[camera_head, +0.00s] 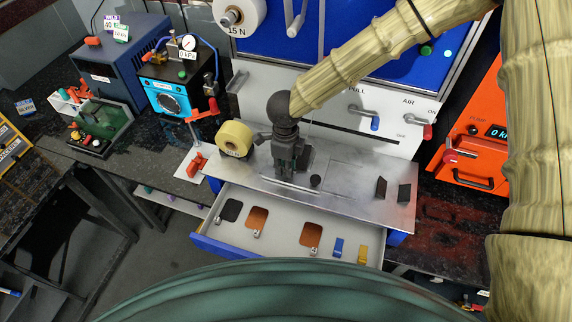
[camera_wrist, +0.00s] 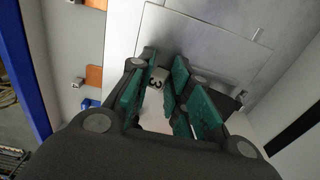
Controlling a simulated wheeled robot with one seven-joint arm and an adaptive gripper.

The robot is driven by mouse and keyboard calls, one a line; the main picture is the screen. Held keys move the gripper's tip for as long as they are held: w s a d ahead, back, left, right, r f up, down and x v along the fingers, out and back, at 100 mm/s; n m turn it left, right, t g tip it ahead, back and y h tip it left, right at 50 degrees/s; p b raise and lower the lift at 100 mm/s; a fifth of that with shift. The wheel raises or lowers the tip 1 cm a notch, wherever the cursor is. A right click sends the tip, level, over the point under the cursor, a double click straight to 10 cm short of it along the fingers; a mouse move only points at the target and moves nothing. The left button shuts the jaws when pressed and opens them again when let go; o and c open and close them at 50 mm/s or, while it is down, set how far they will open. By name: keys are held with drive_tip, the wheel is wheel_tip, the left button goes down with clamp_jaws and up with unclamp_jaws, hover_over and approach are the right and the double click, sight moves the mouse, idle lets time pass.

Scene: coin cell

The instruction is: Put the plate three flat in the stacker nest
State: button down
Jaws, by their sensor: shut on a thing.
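My gripper (camera_head: 289,172) is over the brushed metal shelf above the open drawer, its fingers pointing down. In the wrist view its green-padded fingers (camera_wrist: 163,72) are close together around a small pale tab marked 3 (camera_wrist: 156,79), which I take as part of plate three. The rest of that plate is mostly hidden by the fingers, so its tilt and any contact with the shelf cannot be told. A dark flat piece (camera_head: 306,158) shows just right of the fingers in the head view. I cannot make out the stacker nest for certain.
The drawer (camera_head: 280,238) below holds a black plate, two copper plates (camera_head: 257,218) and blue and yellow pieces.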

drive_tip(key=c, duration=1.2)
unclamp_jaws()
drive_tip(key=shift+w+f, duration=0.1)
drive_tip(key=shift+f, duration=0.05)
drive_tip(key=shift+c, duration=0.2)
wheel_tip(320, 180, up, 12)
